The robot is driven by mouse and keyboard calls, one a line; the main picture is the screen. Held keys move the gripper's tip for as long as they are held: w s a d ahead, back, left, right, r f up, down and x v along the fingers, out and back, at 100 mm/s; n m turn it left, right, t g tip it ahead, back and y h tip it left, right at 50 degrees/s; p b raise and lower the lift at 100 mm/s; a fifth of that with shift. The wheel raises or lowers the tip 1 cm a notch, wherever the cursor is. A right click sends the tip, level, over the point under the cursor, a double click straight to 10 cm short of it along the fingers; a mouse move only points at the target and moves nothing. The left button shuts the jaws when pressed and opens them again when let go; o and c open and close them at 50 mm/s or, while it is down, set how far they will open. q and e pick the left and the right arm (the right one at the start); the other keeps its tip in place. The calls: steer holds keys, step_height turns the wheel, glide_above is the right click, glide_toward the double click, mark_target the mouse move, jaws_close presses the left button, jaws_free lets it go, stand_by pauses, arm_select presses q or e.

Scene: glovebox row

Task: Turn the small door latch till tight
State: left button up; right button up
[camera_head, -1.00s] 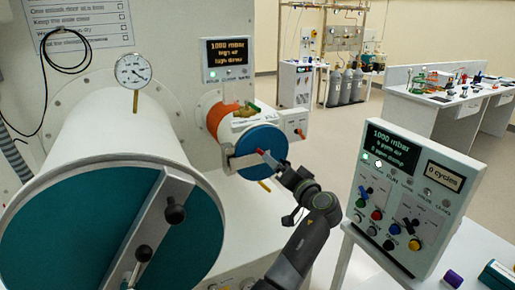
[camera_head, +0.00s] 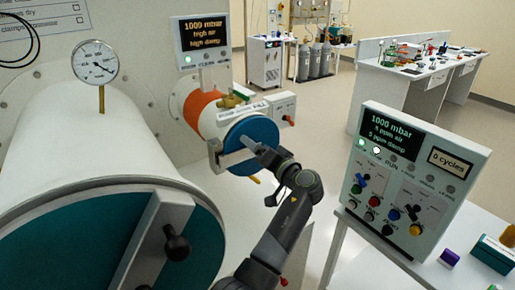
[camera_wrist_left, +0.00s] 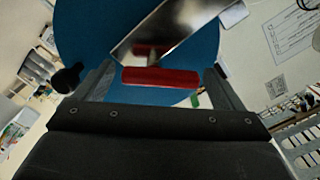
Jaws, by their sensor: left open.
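The small door is a blue disc (camera_head: 251,140) on the end of a white and orange cylinder, with a metal bar (camera_head: 233,159) across it. In the left wrist view the blue disc (camera_wrist_left: 85,35) fills the middle, crossed by the shiny bar (camera_wrist_left: 175,25). The red latch handle (camera_wrist_left: 160,77) lies crosswise between the two fingers of my left gripper (camera_wrist_left: 164,67). The fingers are open, with a gap at each end of the handle. In the head view my left gripper (camera_head: 262,153) is at the door's front and hides the handle. My right gripper is not in view.
A large cylinder with a teal door (camera_head: 60,250) and black knob (camera_head: 177,246) stands at left. A control panel (camera_head: 410,185) stands on a white table at right, with a purple cap (camera_head: 449,258) and teal box (camera_head: 495,254). Open floor lies behind.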

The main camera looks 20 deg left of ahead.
arm_select(q)
steer(key=shift+c, duration=1.3)
steer(key=c, duration=0.7)
